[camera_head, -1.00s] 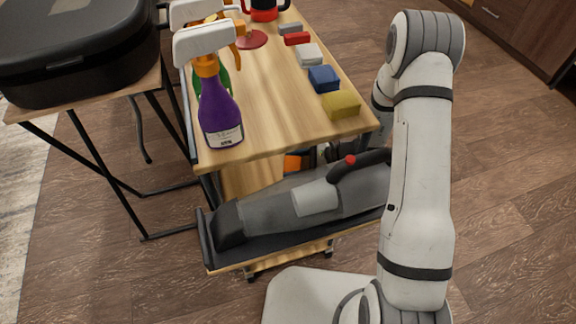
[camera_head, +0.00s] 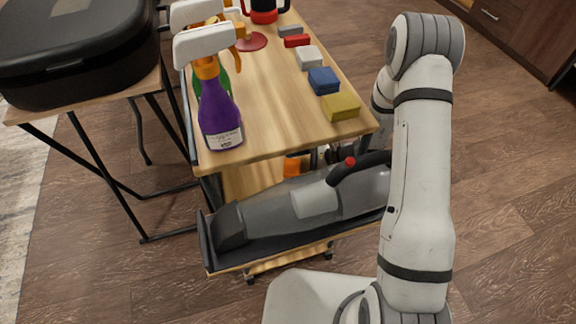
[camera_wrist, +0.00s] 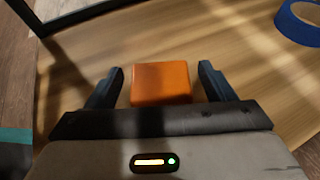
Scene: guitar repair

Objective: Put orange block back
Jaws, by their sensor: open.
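The orange block (camera_wrist: 160,82) lies on a wooden shelf surface in the wrist view, between the two dark fingers of my open gripper (camera_wrist: 161,84). A gap shows on each side of the block, wider on the right. In the head view a small orange patch (camera_head: 292,166) shows on the lower level of the cart, under the top; I take it to be the block.
The wooden cart top (camera_head: 270,100) carries a purple spray bottle (camera_head: 220,118), a yellow block (camera_head: 341,107), a blue block (camera_head: 323,80) and other blocks. A handheld vacuum (camera_head: 300,200) lies on the lower shelf. A blue tape roll (camera_wrist: 299,23) lies near the orange block.

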